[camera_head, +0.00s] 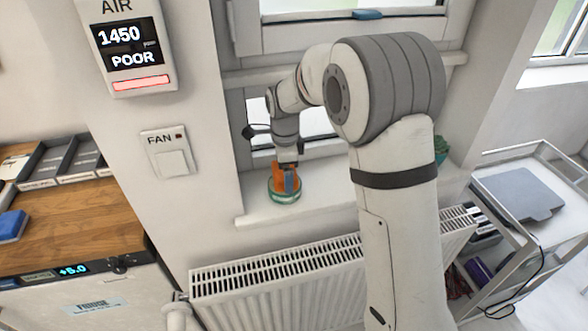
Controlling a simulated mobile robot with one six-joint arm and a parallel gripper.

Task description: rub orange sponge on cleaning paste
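The orange sponge (278,180) is below my arm's wrist on the white windowsill. My gripper (288,178) points straight down with its fingers around the sponge; a blue-grey piece covers part of the sponge's front. The sponge stands upright in or just over a round, low tin with a green rim (285,198), which I take for the cleaning paste. The paste surface is hidden by the sponge and gripper. Whether the sponge's lower edge touches the paste cannot be told from here.
The windowsill (325,196) is mostly bare right of the tin, partly behind my arm. A window frame rises behind it and a ribbed radiator (275,275) stands below. A wooden counter (75,230) is at left; a metal trolley (535,220) is at right. A small plant (440,148) is on the sill.

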